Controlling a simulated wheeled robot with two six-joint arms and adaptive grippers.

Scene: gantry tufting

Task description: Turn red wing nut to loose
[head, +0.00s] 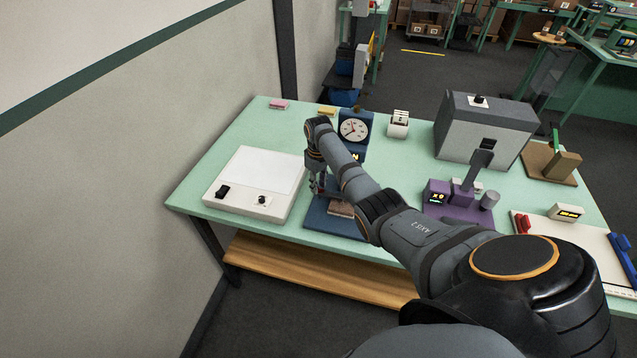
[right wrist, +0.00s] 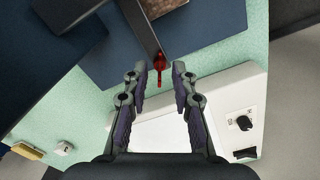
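The red wing nut (right wrist: 159,66) shows in the right wrist view at the end of a dark grey bar (right wrist: 143,35), above a blue base. My right gripper (right wrist: 160,73) is open, with its two fingertips on either side of the wing nut and a visible gap on each side. In the head view my right gripper (head: 317,184) points down at the left edge of the blue gauge device (head: 353,132), over its blue base (head: 330,222). A brown block (head: 340,208) lies on that base. The wing nut is mostly hidden there by the gripper. My left gripper is not in view.
A white box (head: 262,172) with a switch and knob stands left of the blue device, under the gripper fingers in the wrist view. A purple device (head: 458,208) and a grey box (head: 485,130) stand to the right.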

